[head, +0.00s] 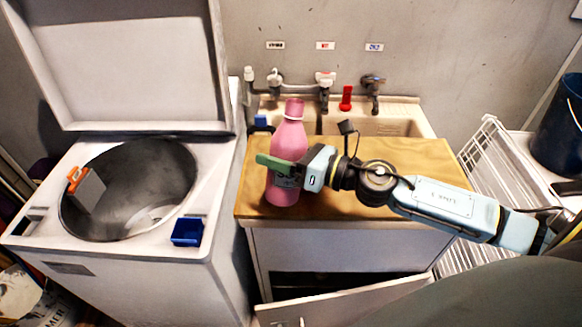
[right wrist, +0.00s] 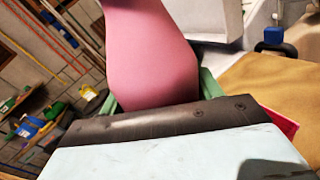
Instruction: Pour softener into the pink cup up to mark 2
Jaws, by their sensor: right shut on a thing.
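My right gripper (head: 287,171) comes in from the right and is shut on the bottle's middle. In the right wrist view the pink bottle (right wrist: 150,50) sits between the green fingers of the right gripper (right wrist: 158,94). My left gripper is not in view.
Another small blue item (head: 261,124) is by the sink (head: 395,126). A white drying rack (head: 475,170) stands at right. A cabinet door (head: 340,303) is open below.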

